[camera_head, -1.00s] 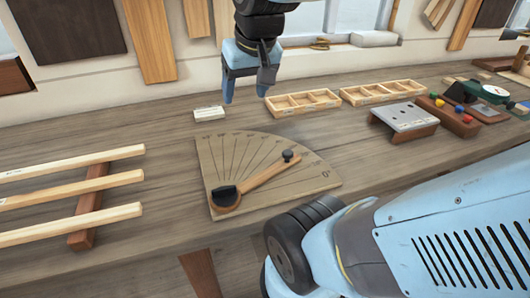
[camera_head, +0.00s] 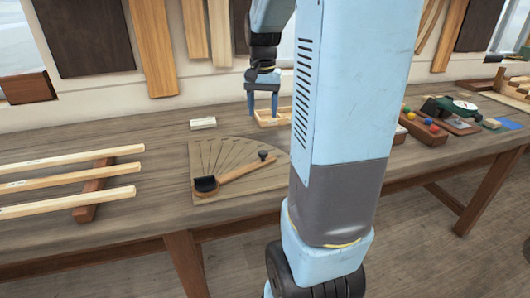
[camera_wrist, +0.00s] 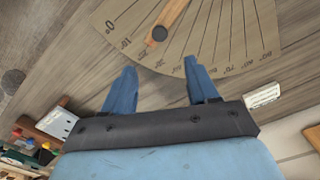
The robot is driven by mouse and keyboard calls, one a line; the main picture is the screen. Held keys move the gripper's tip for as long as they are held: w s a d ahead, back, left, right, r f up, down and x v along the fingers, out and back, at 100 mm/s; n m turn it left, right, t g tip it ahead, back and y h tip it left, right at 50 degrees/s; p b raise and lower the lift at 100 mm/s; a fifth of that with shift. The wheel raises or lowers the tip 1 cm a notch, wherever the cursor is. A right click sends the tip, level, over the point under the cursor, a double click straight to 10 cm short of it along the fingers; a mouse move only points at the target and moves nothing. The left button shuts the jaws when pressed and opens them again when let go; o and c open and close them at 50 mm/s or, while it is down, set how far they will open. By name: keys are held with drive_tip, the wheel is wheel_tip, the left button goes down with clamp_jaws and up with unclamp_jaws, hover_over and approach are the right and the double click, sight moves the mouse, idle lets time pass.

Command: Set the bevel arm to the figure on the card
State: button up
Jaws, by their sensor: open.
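The bevel board (camera_head: 222,158), a fan-shaped wooden plate with angle lines, lies on the bench. Its wooden bevel arm (camera_head: 235,171) has a dark pivot and a dark knob (camera_head: 263,155). In the wrist view the arm (camera_wrist: 172,14) points near the 20° mark, with its knob (camera_wrist: 159,33) close to the figures. The small white card (camera_head: 203,123) stands behind the board and also shows in the wrist view (camera_wrist: 263,96); its writing is too small to read. My gripper (camera_head: 262,117) is open and empty, above the bench beyond the board, not touching the knob. It also shows in the wrist view (camera_wrist: 160,68).
Three pale wood strips (camera_head: 70,177) lie on a brown support at left. A block with coloured knobs (camera_head: 424,126) stands at right. The bench front edge is clear.

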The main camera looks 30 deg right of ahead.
sight(263, 152)
wheel_tip(263, 152, down, 14)
idle(0.6)
clamp_jaws()
idle(0.6)
